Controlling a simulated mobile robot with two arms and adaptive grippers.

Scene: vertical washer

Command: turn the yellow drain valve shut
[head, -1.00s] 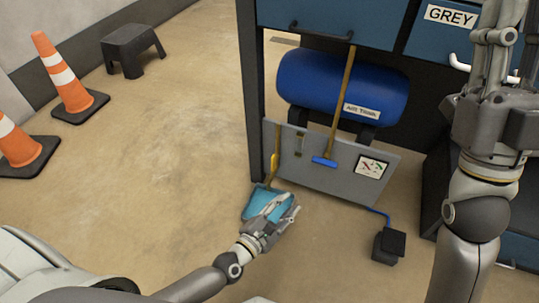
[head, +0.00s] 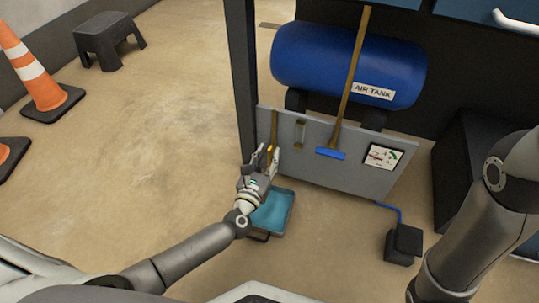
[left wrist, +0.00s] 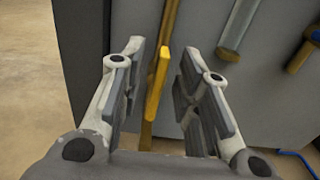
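The yellow drain valve handle (head: 271,152) is at the left end of the grey panel, below the blue air tank (head: 345,65). A brown-gold pipe (head: 274,125) runs upright there. In the left wrist view the yellow handle (left wrist: 158,82) stands nearly upright between my left fingers, with the pipe (left wrist: 170,18) behind it. My left gripper (head: 263,158) is open, its fingers (left wrist: 160,75) on either side of the handle with visible gaps. I cannot tell how deep the handle sits between them. My right gripper is out of view; only its arm shows at right.
The grey panel (head: 330,175) carries a gauge (head: 383,156). A blue tray (head: 272,213) lies on the floor beneath my left gripper. A dark post (head: 242,80) stands left; open floor lies beyond.

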